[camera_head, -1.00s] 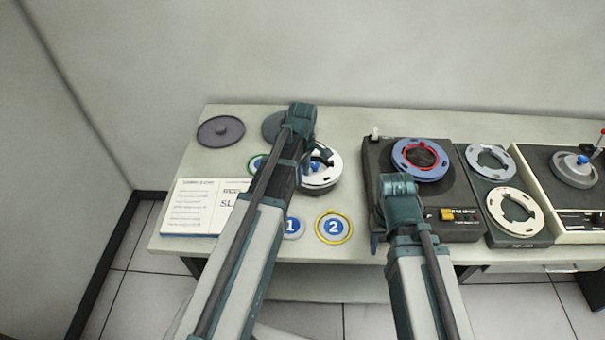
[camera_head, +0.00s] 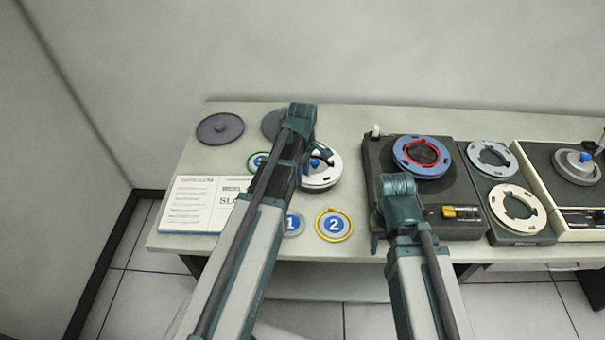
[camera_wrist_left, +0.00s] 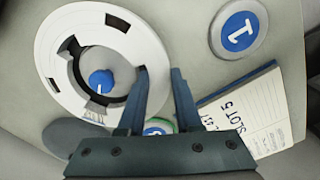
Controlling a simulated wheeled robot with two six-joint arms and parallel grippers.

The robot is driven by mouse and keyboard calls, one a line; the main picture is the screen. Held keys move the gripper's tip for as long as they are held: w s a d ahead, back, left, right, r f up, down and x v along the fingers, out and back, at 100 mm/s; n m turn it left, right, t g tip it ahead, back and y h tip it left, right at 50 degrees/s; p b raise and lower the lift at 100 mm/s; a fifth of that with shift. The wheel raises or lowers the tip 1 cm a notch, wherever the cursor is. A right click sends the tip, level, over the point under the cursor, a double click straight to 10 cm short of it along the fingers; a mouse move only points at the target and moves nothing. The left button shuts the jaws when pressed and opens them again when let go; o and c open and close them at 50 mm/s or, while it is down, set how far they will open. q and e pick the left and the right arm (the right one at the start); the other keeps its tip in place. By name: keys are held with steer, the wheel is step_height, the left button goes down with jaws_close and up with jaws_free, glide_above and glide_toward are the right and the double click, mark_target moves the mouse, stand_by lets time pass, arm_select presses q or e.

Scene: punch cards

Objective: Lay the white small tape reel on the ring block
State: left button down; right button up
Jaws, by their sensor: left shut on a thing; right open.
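The white tape reel (camera_head: 322,178) is a flat ring with dark slots, at the left middle of the table; it also shows in the left wrist view (camera_wrist_left: 122,45). My left gripper (camera_wrist_left: 157,74) is shut on the reel's rim, one finger inside the ring and one outside. A blue knob (camera_wrist_left: 102,81) on a grey round part shows through the reel's opening. I cannot tell whether the reel touches what lies under it. No ring block can be named with certainty; a dark block (camera_head: 518,238) carries a pale blue ring and a cream ring. My right gripper (camera_head: 376,235) is open and empty near the front edge.
A dark tape deck (camera_head: 378,160) bearing a blue reel (camera_head: 421,157) stands right of the white reel. Numbered discs (camera_head: 334,224), an open booklet (camera_head: 190,205) and a grey disc (camera_head: 220,129) lie on the left.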

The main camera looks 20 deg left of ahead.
arm_select(q)
steer(key=shift+f+b, duration=0.55)
steer(key=shift+f, duration=0.05)
steer(key=c, duration=0.5)
jaws_free()
steer(key=c, duration=0.4)
steer(key=shift+o, duration=0.2)
steer(key=shift+r, duration=0.2)
step_height(320, 180, up, 9)
steer(key=p, duration=0.9)
steer(key=shift+f, duration=0.1)
